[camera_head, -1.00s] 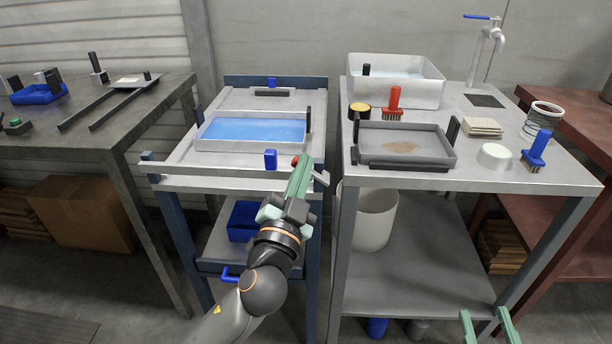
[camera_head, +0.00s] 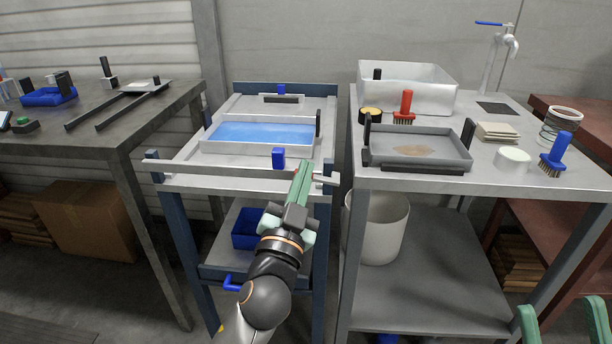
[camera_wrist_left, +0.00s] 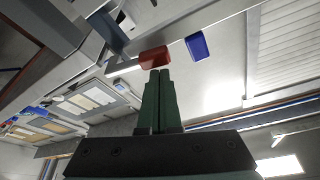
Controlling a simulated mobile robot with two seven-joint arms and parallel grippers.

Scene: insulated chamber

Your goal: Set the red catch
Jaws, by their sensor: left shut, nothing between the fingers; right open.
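The red catch (camera_wrist_left: 154,57) is a small red block on the front bar of the cart in the left wrist view, right at my left fingertips. My left gripper (camera_head: 303,168) is shut and empty. Its tips are at the right end of the cart's front bar (camera_head: 215,169), and they also show in the left wrist view (camera_wrist_left: 160,73). Whether they touch the catch, I cannot tell. My right gripper (camera_head: 562,310) is open and empty at the bottom right, partly cut off.
A blue block (camera_head: 278,158) stands on the bar beside the catch. A tray of blue liquid (camera_head: 205,147) lies on the cart behind it. A steel table (camera_head: 480,184) with a grey tray (camera_head: 420,166) and brushes stands close on the right; a dark bench (camera_head: 75,139) stands left.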

